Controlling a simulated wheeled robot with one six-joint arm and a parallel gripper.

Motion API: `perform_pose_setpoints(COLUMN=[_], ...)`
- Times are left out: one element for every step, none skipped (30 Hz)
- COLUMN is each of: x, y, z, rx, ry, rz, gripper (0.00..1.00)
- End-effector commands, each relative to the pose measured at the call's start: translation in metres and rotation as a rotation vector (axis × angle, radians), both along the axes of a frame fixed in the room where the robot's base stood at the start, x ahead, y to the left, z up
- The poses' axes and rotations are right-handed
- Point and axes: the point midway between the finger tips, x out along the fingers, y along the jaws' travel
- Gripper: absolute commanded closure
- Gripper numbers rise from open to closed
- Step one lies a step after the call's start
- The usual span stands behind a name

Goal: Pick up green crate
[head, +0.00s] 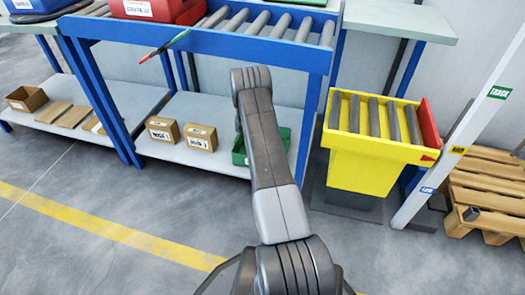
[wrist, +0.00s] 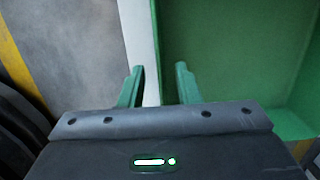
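The green crate (head: 238,157) sits on the lower shelf under the blue roller table, partly hidden behind my arm in the head view. In the wrist view the crate (wrist: 230,60) fills the upper right, its inside and near corner showing. My gripper (wrist: 161,84) is open, its two green fingers apart. The left finger lies over the pale shelf edge and the right finger over the crate's inside, with the crate's left rim between them in the picture. Whether the fingers touch the crate I cannot tell. The fingers are hidden in the head view.
Two cardboard boxes (head: 182,134) stand on the lower shelf (head: 225,158) left of the crate. A blue table leg (head: 308,130) stands at its right. A yellow roller stand (head: 362,160) is further right. Red crates (head: 155,8) sit on the table above. The floor in front is clear.

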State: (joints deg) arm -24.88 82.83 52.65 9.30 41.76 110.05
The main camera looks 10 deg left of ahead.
Motion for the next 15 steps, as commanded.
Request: perform_pose_setpoints(x=[-0.001,-0.001,-0.001,-0.001,-0.001,-0.001,-0.001,0.0,0.0,0.0,0.0,0.0,0.0,0.0,-0.001], y=[-0.002,-0.002,-0.001,0.0,0.0,0.0,0.001,0.001,0.001,0.001,0.001,0.001,0.001,0.001,0.001], z=[-0.014,-0.019,-0.025,-0.028,-0.032,-0.034,-0.035,-0.035,-0.035,-0.034,-0.034,-0.034,-0.034,-0.034,-0.034], rx=[0.0,0.0,0.0,0.0,0.0,0.0,0.0,0.0,0.0,0.0,0.0,0.0,0.0,0.0,0.0], ry=[0.001,0.001,0.0,0.0,0.0,0.0,0.0,-0.001,-0.001,-0.001,-0.001,-0.001,-0.001,0.0,0.0], rz=[-0.001,-0.001,0.0,0.0,0.0,0.0,0.0,0.0,0.0,0.0,0.0,0.0,0.0,0.0,0.0], gripper=[0.7,0.7,0.7,0.7,0.7,0.7,0.7,0.7,0.7,0.7,0.7,0.7,0.7,0.76,0.84])
